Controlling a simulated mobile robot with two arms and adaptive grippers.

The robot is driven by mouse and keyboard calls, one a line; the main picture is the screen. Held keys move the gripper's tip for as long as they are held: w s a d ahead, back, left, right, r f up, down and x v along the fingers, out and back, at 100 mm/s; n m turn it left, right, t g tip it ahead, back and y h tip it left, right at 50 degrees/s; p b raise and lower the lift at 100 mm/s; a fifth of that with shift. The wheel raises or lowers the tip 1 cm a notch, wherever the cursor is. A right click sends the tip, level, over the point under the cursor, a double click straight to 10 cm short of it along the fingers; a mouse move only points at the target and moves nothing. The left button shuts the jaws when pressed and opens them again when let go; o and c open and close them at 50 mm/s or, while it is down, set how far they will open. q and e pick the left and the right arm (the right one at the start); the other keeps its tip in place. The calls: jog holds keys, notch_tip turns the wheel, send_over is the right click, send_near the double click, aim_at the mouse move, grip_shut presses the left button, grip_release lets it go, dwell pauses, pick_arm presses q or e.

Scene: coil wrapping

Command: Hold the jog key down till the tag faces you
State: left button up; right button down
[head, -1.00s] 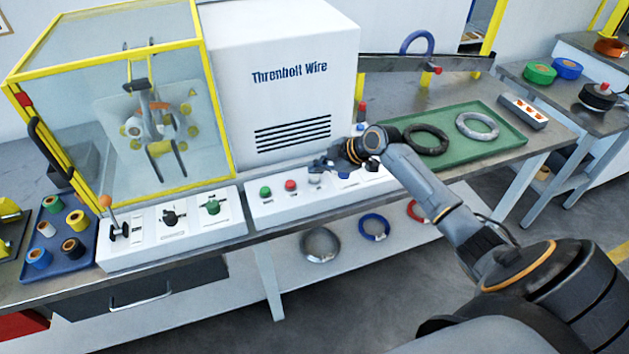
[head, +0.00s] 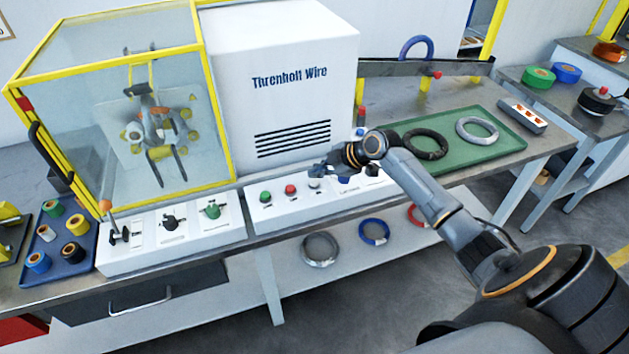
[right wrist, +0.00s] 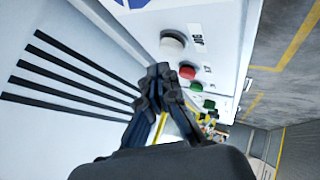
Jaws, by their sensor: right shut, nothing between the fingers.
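The jog key is a pale grey-white button (head: 315,184) on the white control panel. It shows larger in the right wrist view (right wrist: 173,42), with lettering beside it. My right gripper (head: 322,170) is shut and empty just above and behind this key. In the right wrist view its fingertips (right wrist: 160,74) are close to the key, and the key's top is uncovered. I see no clear contact. The winding head (head: 155,128) with yellow rollers stands behind the clear guard (head: 118,45). I cannot make out a tag there. My left gripper is not in view.
Red (head: 290,189) and green (head: 265,197) buttons sit left of the jog key. A lever panel (head: 150,260) stands further left. A green tray (head: 455,160) with a black ring and a grey ring lies to the right. The white machine cabinet (head: 285,35) rises behind the buttons.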

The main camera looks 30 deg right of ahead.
aim_at(317, 182)
jog(key=shift+f, duration=0.1)
jog(key=shift+f+b, duration=0.35)
jog(key=shift+b, duration=0.05)
jog(key=shift+f+b, duration=0.5)
dwell(0.8)
dwell(3.2)
jog(key=shift+r+p, duration=0.65)
jog(key=shift+r, duration=0.3)
jog(key=shift+r, duration=0.1)
notch_tip(317, 182, up, 5)
jog(key=p, duration=0.3)
jog(key=shift+p, duration=0.4)
